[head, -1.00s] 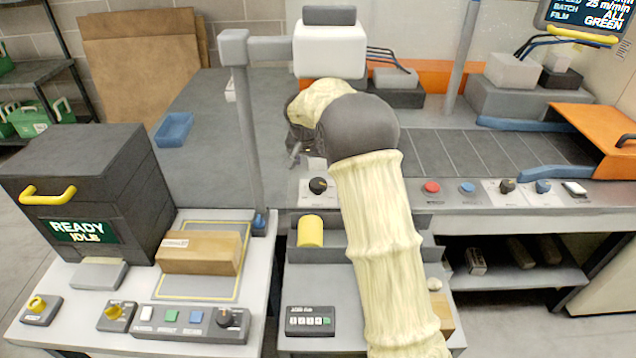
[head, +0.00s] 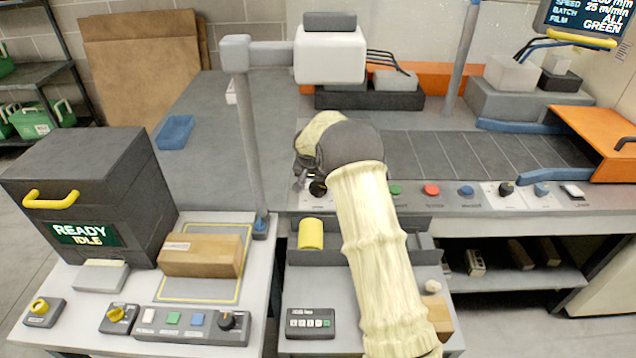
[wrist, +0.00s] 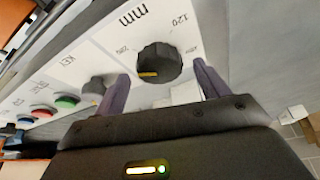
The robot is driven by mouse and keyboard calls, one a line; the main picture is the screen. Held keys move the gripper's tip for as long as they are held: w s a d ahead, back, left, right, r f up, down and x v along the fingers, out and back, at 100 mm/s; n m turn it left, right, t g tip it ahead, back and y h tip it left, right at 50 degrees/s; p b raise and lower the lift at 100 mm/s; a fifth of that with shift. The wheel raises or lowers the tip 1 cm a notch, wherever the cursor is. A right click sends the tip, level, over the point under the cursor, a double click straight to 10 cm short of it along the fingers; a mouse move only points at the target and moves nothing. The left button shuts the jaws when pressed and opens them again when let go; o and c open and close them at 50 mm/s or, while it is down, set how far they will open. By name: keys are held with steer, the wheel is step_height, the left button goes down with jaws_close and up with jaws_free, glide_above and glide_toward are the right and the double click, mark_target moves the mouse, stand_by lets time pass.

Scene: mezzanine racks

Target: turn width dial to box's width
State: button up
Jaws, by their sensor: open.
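The width dial is a black round knob (wrist: 158,62) with a yellow pointer mark, on a white panel lettered "mm" with "120" by its rim. It also shows in the head view as a black knob (head: 318,188), partly beside my gripper. My gripper (wrist: 163,78) is open, with one purple finger on each side of the dial in the wrist view; I cannot tell whether they touch it. In the head view my gripper (head: 301,178) is at the counter's front edge, partly hidden by my wrist. The brown box (head: 200,256) lies on a yellow-outlined mat (head: 190,289).
Another black knob (wrist: 98,88) and coloured buttons sit along the same panel. A yellow cylinder (head: 311,234) stands in the grey tray below. A grey post (head: 248,145) rises left of my gripper. A blue tray (head: 174,131) lies on the counter behind.

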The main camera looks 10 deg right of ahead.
steer(key=shift+w+f, duration=0.2)
steer(key=shift+f, duration=0.35)
steer(key=shift+c, duration=0.2)
steer(key=c, duration=0.9)
steer(key=shift+c, duration=0.2)
